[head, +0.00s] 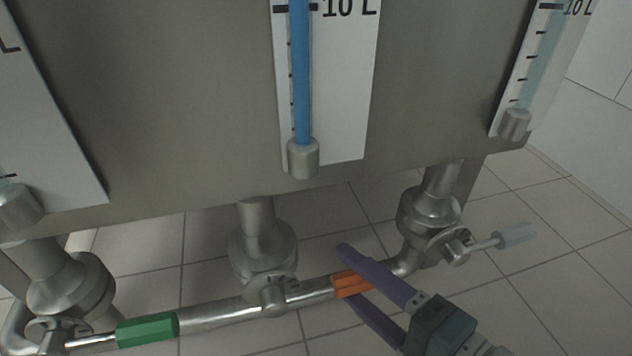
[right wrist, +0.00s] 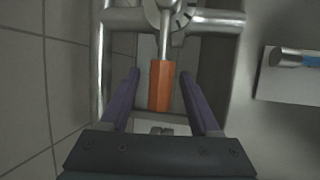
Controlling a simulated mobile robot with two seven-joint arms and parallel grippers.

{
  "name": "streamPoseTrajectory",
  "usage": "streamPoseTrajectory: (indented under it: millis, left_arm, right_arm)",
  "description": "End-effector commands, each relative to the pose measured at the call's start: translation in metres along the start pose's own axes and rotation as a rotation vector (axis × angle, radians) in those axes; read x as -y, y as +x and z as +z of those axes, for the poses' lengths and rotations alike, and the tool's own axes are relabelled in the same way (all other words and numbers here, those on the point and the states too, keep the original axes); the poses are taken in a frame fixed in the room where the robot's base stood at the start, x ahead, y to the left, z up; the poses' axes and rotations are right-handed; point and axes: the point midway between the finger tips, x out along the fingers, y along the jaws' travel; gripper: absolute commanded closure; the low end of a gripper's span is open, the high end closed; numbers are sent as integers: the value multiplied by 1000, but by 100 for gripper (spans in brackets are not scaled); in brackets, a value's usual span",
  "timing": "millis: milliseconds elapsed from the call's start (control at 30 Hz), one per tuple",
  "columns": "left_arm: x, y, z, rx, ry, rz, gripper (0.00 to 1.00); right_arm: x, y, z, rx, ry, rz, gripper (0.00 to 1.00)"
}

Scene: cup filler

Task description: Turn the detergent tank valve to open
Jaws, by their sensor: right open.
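Three valves hang under the steel tank. The middle valve (head: 268,262) has a lever with an orange handle (head: 352,285) that points right, roughly along the pipe. My right gripper (head: 346,273) is open, with its purple fingers on either side of the orange handle. In the right wrist view the handle (right wrist: 161,85) lies between the spread fingers (right wrist: 160,76), with a visible gap on both sides. No label shows which valve is the detergent one. My left gripper is not in view.
The left valve (head: 70,285) has a green handle (head: 147,330). The right valve (head: 430,212) has a pale grey handle (head: 515,235) pointing right. A metal pipe (head: 215,315) runs below the valves. The middle gauge tube (head: 301,75) holds blue liquid. Tiled floor (head: 575,290) is clear at right.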

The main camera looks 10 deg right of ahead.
Motion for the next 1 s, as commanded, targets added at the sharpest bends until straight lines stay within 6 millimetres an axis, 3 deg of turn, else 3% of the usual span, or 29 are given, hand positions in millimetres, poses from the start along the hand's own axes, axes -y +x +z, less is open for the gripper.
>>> streamPoseTrajectory:
  millis: [133, 700, 1000]
  left_arm:
    - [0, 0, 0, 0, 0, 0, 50]
    - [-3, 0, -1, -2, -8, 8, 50]
    - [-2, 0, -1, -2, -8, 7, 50]
  right_arm:
    - [0, 0, 0, 0, 0, -1, 38]
    - [1, 0, 0, 0, 0, -2, 100]
    - [1, 0, 1, 1, 0, -2, 100]
